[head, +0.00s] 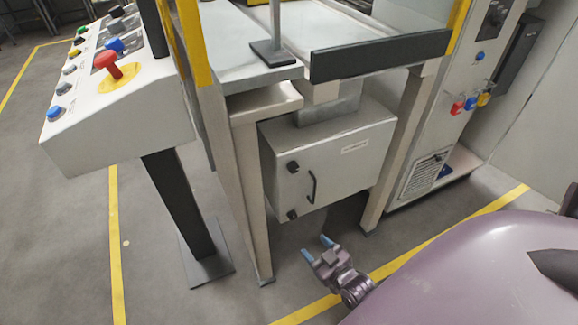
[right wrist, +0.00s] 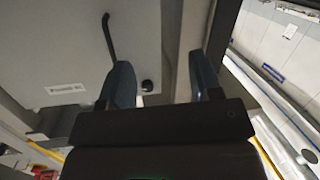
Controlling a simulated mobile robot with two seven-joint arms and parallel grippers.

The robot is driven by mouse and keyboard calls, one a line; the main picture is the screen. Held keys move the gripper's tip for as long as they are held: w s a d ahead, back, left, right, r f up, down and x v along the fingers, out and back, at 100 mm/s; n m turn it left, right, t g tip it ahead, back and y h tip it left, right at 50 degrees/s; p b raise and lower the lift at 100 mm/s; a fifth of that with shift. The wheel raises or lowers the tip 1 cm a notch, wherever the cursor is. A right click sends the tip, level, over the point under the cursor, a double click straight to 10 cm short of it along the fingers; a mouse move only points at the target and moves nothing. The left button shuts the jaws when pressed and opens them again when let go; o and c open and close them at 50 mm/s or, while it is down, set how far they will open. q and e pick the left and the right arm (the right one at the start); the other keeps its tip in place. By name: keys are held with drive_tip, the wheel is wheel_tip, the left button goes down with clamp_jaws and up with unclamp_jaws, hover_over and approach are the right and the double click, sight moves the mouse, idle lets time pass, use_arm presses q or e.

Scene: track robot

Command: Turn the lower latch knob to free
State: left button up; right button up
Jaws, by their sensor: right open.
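A grey cabinet (head: 345,165) hangs under the machine table in the head view, with a dark bent handle on its door. The lower latch knob (head: 292,214) sits at the door's lower left corner, and the upper knob (head: 293,167) is above it. My right gripper (head: 317,248) is open and empty, below and apart from the lower knob, with its blue fingertips pointing up toward the cabinet. My left gripper is not in view.
Table legs (head: 253,205) stand on both sides of the cabinet. A control console (head: 120,110) on a dark post is at the left. A tall cabinet (head: 465,90) with red, blue and yellow tags stands at the right. Floor in front of the door is free.

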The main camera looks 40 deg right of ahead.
drive_tip(key=t+h+b, duration=0.1)
drive_tip(key=h+b, duration=0.1)
drive_tip(key=b, duration=0.1)
approach(294, 218)
drive_tip(key=s, duration=0.3)
drive_tip(key=shift+m+t, duration=0.3)
drive_tip(key=shift+m, duration=0.1)
drive_tip(key=w, duration=0.3)
drive_tip(key=w+d+b, duration=0.1)
drive_tip(key=w, duration=0.6)
drive_tip(key=shift+d+f, duration=0.2)
drive_tip(key=shift+f, duration=0.15)
drive_tip(key=shift+w+b, duration=0.3)
drive_tip(key=shift+w, duration=0.15)
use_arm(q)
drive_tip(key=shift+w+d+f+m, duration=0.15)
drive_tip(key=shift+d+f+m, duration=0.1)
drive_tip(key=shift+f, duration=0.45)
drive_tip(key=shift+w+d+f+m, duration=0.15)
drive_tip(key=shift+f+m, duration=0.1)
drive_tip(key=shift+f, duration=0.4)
use_arm(e)
drive_tip(key=shift+w+d+r, duration=0.15)
drive_tip(key=shift+w, duration=0.3)
drive_tip(key=c, duration=0.9)
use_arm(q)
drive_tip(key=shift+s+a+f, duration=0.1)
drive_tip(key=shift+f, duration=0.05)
use_arm(e)
drive_tip(key=shift+c, duration=0.2)
